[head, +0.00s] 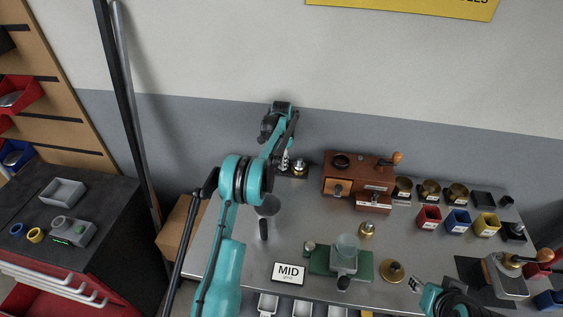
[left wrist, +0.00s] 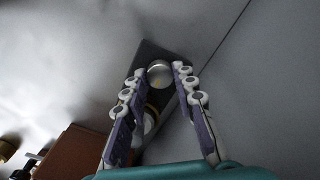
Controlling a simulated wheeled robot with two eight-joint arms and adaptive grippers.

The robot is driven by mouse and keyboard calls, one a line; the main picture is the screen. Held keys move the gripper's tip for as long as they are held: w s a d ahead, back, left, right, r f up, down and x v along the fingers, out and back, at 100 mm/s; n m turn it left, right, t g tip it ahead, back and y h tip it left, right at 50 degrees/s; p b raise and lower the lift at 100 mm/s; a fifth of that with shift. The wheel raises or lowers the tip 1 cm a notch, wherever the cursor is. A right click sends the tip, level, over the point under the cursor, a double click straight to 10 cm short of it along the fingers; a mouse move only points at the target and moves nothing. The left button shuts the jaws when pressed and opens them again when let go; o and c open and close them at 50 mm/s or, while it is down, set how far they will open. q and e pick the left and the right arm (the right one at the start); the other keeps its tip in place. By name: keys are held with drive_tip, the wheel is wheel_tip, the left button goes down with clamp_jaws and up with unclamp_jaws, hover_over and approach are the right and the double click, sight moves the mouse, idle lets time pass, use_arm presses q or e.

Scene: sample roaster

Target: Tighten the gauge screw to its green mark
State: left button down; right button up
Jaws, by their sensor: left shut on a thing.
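A round silver knob (left wrist: 160,73) with a small orange spot, apparently the gauge screw, sits at the fingertips of my left gripper (left wrist: 158,80) in the left wrist view. The fingers are shut on it from both sides. A brass-ringed part (left wrist: 150,118) shows behind it between the fingers. No green mark can be made out. In the head view my left gripper (head: 284,160) points down at the back of the bench; its fingers hide most of the knob. My right gripper (head: 416,284) is low at the right, its jaws too small to read.
A small brass-and-silver piece (head: 299,168) stands close right of my left gripper. The brown wooden grinder box (head: 357,181) is further right.

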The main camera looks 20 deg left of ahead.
use_arm(q)
drive_tip(key=shift+m, duration=0.5)
drive_tip(key=c, duration=1.2)
unclamp_jaws()
drive_tip(key=shift+r, duration=0.1)
wheel_tip(320, 180, up, 12)
